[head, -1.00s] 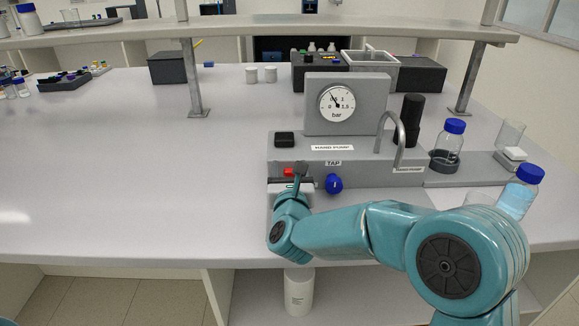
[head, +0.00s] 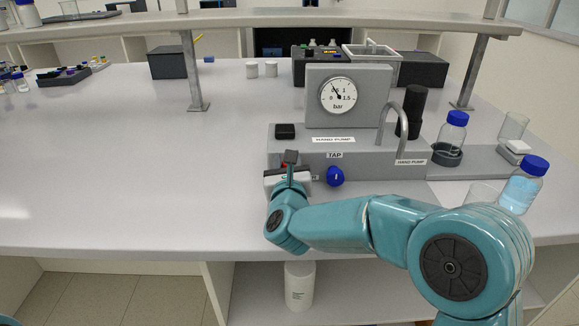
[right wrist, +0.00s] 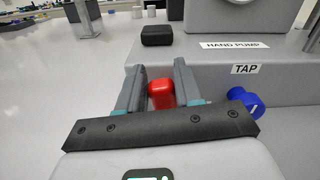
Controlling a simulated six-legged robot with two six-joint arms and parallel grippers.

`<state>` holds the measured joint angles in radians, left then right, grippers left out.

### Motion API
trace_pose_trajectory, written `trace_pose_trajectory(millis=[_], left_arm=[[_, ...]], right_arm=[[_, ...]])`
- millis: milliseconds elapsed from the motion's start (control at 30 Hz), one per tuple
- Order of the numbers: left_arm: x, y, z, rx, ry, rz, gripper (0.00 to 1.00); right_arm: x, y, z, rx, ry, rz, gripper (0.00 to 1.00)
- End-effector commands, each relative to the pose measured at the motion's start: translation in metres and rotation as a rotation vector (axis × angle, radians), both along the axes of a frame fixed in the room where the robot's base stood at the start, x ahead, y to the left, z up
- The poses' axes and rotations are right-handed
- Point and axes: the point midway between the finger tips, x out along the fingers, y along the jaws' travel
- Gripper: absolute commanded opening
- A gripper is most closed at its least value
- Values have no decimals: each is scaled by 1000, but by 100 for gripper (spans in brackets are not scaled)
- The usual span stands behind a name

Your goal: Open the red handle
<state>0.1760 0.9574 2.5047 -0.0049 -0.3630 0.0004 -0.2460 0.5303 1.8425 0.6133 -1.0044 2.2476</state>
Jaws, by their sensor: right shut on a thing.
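The red handle (right wrist: 161,95) sits at the front of the grey hand pump rig (head: 385,160), left of the blue tap knob (head: 335,176). In the right wrist view it stands between the two fingers of my right gripper (right wrist: 160,68), which is shut on it. In the head view my right gripper (head: 289,165) hides most of the handle; only a small bit of red shows. The blue knob also shows in the right wrist view (right wrist: 244,101), just right of the fingers. My left gripper is not in view.
A pressure gauge (head: 338,96) stands on the rig, its needle left of upright. A curved metal pipe (head: 403,125), a black cylinder (head: 412,110) and blue-capped bottles (head: 454,132) are to the right. A black block (head: 285,131) sits on the rig.

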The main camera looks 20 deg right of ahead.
Motion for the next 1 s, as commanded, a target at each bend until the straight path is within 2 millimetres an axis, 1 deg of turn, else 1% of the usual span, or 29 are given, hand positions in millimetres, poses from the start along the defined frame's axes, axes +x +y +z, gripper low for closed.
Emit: trace_pose_trajectory(millis=[33,100,400,700,1000], left_arm=[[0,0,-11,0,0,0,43],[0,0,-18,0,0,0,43],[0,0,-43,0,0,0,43],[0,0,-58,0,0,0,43],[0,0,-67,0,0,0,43]], right_arm=[[0,2,-5,-32,6,1,4],[1,5,-5,-89,21,2,4],[4,15,-8,-361,101,2,4],[7,24,-14,-636,180,2,4],[9,30,-23,-908,260,2,4]])
